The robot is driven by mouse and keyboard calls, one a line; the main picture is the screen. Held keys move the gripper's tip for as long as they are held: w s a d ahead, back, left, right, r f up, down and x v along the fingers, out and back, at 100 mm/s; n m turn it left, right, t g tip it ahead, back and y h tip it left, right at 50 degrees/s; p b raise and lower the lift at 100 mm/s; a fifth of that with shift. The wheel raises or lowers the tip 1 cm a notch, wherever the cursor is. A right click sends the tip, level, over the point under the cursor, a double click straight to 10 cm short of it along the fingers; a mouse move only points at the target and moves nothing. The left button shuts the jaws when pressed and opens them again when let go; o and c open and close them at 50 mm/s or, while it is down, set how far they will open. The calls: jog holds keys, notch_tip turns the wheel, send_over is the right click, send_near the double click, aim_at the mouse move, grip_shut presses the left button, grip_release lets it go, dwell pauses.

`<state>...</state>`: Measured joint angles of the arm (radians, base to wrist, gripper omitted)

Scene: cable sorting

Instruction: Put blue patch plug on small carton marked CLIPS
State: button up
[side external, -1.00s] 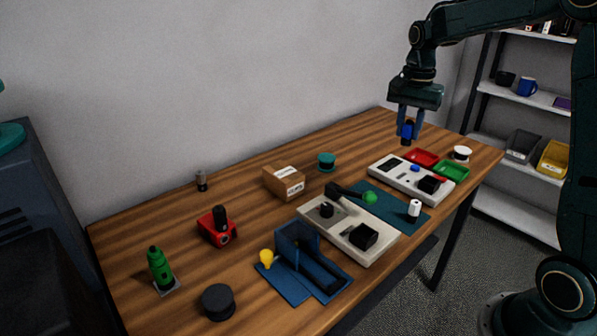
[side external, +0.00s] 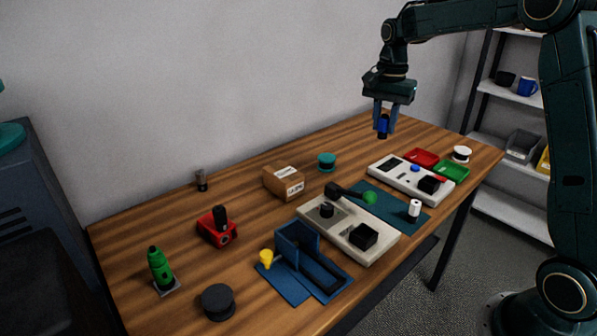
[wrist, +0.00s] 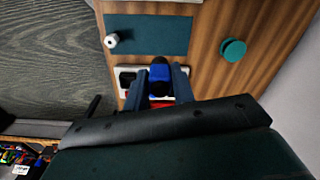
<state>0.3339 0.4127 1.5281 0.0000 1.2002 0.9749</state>
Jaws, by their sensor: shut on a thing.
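My gripper (side external: 384,121) is shut on the blue patch plug (side external: 383,124) and holds it in the air above the far part of the table. In the wrist view the blue plug (wrist: 160,76) sits between the two fingers, its far end dark. The small carton marked CLIPS (side external: 284,183) stands on the table, to the left of and lower than my gripper in the side view. It is brown with white labels and its top looks flat and clear. The carton is not visible in the wrist view.
A teal spool (side external: 326,161) stands just beyond the carton. Red (side external: 421,157) and green (side external: 452,170) trays, a white device (side external: 390,175), a blue mat (side external: 385,208) and a grey-white device (side external: 345,243) lie to the right. A red tool (side external: 216,230) stands at the left.

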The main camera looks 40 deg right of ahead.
jog(key=w+a+f, duration=0.2)
jog(key=w+a, duration=0.4)
jog(key=w, duration=0.5)
send_near(290, 175)
jog(key=shift+f, duration=2.55)
jog(key=shift+f, duration=0.1)
jog(key=o, duration=1)
notch_tip(290, 175, up, 12)
